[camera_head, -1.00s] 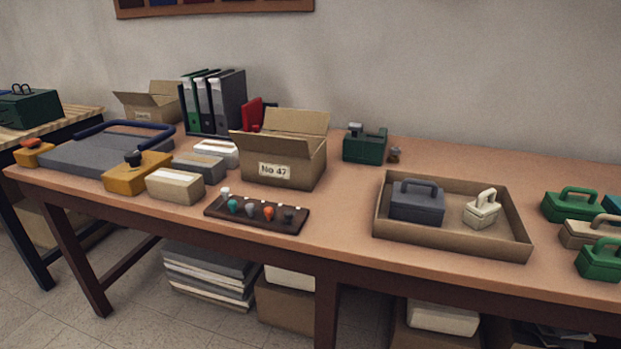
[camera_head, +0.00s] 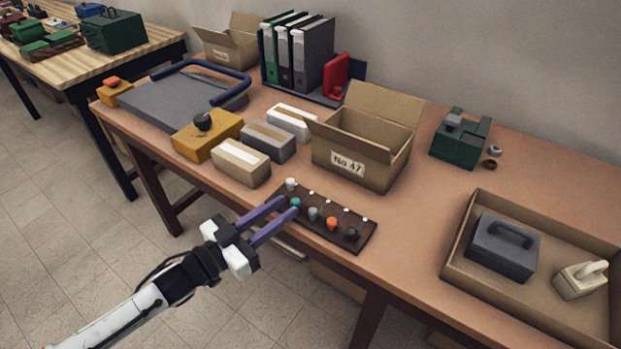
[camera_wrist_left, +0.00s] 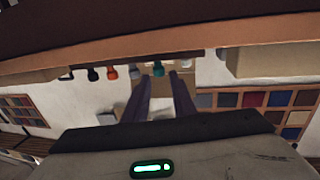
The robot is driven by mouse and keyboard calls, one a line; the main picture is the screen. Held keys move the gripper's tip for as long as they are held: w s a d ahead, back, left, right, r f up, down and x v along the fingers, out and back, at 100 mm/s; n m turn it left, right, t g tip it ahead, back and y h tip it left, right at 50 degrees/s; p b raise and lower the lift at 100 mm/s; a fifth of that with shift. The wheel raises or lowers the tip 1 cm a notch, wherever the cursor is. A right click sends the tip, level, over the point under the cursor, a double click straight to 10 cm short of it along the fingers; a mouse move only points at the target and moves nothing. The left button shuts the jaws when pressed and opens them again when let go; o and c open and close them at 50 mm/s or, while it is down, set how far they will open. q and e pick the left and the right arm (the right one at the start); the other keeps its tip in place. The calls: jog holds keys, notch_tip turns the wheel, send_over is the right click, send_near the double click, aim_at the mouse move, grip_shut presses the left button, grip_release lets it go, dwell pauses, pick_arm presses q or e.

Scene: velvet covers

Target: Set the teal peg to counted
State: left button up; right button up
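The teal peg (camera_head: 295,202) stands at the left end of the near row on a dark peg board (camera_head: 371,236). My left gripper (camera_head: 289,206) has its two purple fingers apart and reaches from the front edge toward this peg. In the left wrist view the teal peg (camera_wrist_left: 159,69) appears between the two fingertips, just beyond them. I cannot tell whether they touch. Grey (camera_head: 313,214), orange (camera_head: 332,223) and dark (camera_head: 352,234) pegs continue the row. A white peg (camera_head: 291,184) stands behind the teal one. White dots line the board's far side. My right gripper is out of view.
Behind the board stands an open carton (camera_head: 365,154) marked No 47. Cream (camera_head: 241,163), grey (camera_head: 268,142) and white (camera_head: 293,122) boxes stand to the left. A shallow tray (camera_head: 458,265) with a dark case is at right. Bare tabletop lies between board and tray.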

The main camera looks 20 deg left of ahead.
aim_at(308, 201)
pick_arm(q)
jog(key=x, duration=0.8)
jog(key=shift+w+d, duration=0.15)
jog(key=shift+d, duration=0.05)
grip_shut()
